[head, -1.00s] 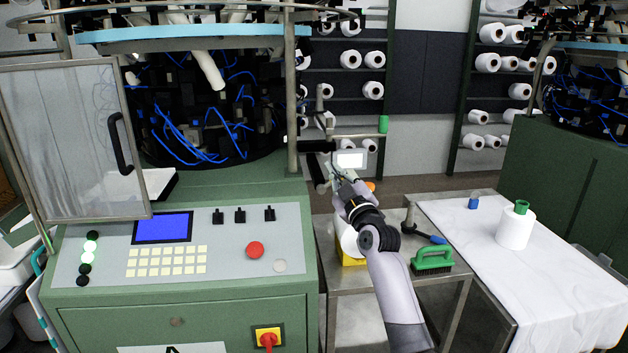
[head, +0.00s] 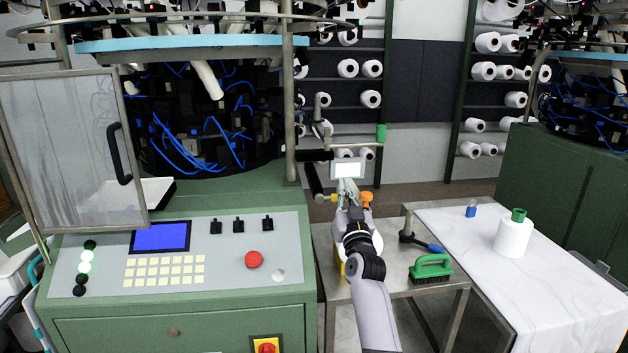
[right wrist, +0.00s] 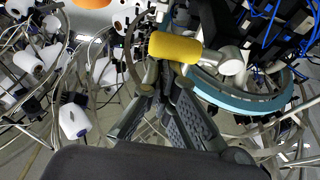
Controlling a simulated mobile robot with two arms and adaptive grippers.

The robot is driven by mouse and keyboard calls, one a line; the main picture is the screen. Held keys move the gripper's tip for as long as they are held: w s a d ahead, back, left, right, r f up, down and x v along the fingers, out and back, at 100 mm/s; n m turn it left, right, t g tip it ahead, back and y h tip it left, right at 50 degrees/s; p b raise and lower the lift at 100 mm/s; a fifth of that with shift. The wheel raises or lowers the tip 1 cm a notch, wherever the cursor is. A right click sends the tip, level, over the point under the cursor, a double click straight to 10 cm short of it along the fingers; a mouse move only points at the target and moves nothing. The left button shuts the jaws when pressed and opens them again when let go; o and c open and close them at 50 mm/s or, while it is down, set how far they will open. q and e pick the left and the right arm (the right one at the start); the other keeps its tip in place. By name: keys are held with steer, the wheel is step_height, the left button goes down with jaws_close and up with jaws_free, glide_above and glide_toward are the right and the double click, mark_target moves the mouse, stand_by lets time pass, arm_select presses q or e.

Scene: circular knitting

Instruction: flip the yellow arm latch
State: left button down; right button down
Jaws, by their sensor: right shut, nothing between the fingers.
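The yellow latch (right wrist: 175,47) is a short rounded cylinder just beyond my right fingertips in the right wrist view. A small yellow piece (head: 334,197) that seems to be it shows left of the gripper in the head view. My right gripper (head: 347,181) is beside the slim machine arm, below a small bright screen (head: 347,169). Its fingers (right wrist: 163,72) are shut with nothing between them. The tips look very close to the latch; I cannot tell whether they touch. My left gripper is not in view.
An orange knob (head: 368,197) is right of the gripper. The green machine cabinet (head: 180,312) stands at left. A metal side table (head: 440,297) bears a green brush (head: 432,266) and a blue-handled tool (head: 434,247).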

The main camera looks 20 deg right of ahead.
stand_by(0.6)
steer(key=s+a, duration=0.2)
steer(key=s, duration=0.5)
steer(key=shift+s+a, duration=0.15)
steer(key=shift+s, duration=0.25)
steer(key=shift+r, duration=0.1)
